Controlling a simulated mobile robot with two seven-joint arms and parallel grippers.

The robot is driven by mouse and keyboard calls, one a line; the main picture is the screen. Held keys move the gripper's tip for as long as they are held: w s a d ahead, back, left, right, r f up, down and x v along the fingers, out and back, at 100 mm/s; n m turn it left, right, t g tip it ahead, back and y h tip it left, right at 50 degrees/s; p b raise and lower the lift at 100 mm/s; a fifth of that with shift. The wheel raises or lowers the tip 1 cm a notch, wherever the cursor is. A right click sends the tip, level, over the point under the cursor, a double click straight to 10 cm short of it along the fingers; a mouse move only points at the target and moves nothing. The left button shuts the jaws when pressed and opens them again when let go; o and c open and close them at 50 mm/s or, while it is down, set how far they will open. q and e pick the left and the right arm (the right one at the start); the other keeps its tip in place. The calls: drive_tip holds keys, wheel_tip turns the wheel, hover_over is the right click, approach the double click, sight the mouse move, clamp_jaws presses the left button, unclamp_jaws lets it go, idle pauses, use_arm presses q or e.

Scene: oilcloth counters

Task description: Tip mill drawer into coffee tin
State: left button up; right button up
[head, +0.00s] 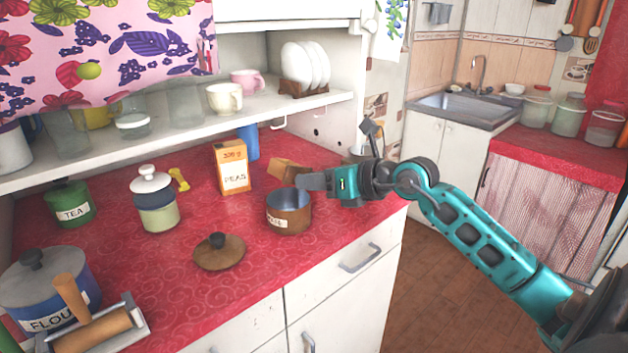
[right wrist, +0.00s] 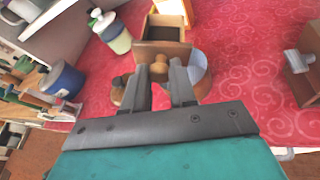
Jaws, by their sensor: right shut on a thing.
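My right gripper (head: 306,181) is shut on the round knob of the small wooden mill drawer (head: 284,167). In the right wrist view the gripper (right wrist: 168,88) has the knob between its fingers, with the drawer (right wrist: 165,32) beyond and a dark inside showing. The tin (right wrist: 201,76) is partly covered by the drawer and fingers in the wrist view. My left gripper is out of view.
An orange peas box (head: 232,168) and a blue container (head: 248,141) stand behind the tin. A lidded jar (head: 156,206), green tea tin (head: 70,204) and blue flour pot (head: 48,283) stand left. A shelf (head: 200,122) overhangs the back. The red counter's front is clear near the lid.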

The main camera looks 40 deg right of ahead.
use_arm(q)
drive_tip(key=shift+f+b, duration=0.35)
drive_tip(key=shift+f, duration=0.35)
use_arm(e)
wheel_tip(320, 180, down, 2)
drive_tip(key=m+t+y, duration=0.1)
drive_tip(key=m+y, duration=0.1)
drive_tip(key=m, duration=0.2)
drive_tip(key=m+t+y, duration=0.1)
drive_tip(key=m, duration=0.4)
drive_tip(key=shift+f+y, duration=0.1)
drive_tip(key=shift+y, duration=0.3)
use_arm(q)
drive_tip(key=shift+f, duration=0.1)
